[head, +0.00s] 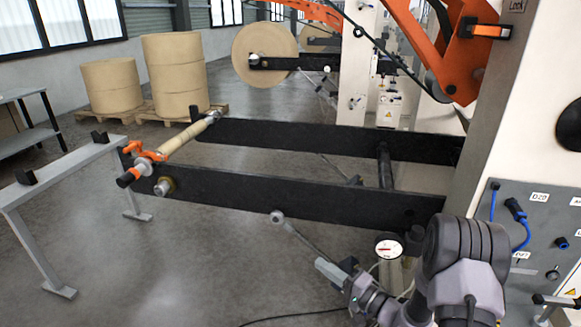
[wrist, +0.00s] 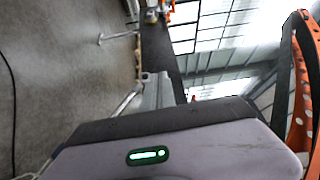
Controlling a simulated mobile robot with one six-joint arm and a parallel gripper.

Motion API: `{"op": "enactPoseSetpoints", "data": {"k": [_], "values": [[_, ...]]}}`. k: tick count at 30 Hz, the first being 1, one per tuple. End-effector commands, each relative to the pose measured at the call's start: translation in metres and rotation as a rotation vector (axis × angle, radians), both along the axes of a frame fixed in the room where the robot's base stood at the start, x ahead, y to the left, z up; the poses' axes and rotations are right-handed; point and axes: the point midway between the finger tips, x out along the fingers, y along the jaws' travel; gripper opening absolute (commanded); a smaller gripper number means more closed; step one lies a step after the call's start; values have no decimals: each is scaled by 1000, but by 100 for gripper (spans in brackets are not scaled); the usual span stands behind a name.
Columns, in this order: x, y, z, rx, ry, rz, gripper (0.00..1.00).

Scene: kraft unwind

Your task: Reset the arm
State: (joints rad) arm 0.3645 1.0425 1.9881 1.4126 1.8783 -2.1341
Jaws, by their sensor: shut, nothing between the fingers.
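My gripper (head: 327,266) is in the lower right of the head view, at the end of my grey arm (head: 465,255), which is bent low in front of the machine. It looks shut and empty, pointing up and to the left. It is in front of and below the near black arm (head: 300,196) of the unwind stand; I cannot tell the gap.
A metal rod (head: 298,236) shows just beyond my gripper. A pressure gauge (head: 389,247) and a control panel (head: 540,235) are close to my arm. A grey rack (head: 70,172) stands left. Open floor (head: 220,265) lies between.

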Motion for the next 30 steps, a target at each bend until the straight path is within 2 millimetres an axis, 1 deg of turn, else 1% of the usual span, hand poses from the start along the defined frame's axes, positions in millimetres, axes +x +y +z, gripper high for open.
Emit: {"op": "enactPoseSetpoints", "data": {"k": [1,2,3,5,6,8,9,11,12,13,15,18,21,24,30], "values": [[-14,29,42,-11,22,135,0],[-30,48,64,-25,54,226,0],[-55,71,91,-61,109,344,0],[-101,99,123,-157,206,498,0],[-134,110,138,-244,272,571,0],[-181,116,153,-398,370,633,0],[-210,113,158,-510,427,638,0],[-247,101,163,-684,495,598,0],[-266,88,165,-792,522,539,0],[-277,78,167,-863,534,485,0],[-294,54,173,-994,535,341,0],[-305,27,183,-1096,499,158,0],[-309,12,190,-1132,468,52,0],[-309,8,193,-1138,460,18,0],[-309,8,193,-1136,462,19,0]]}}
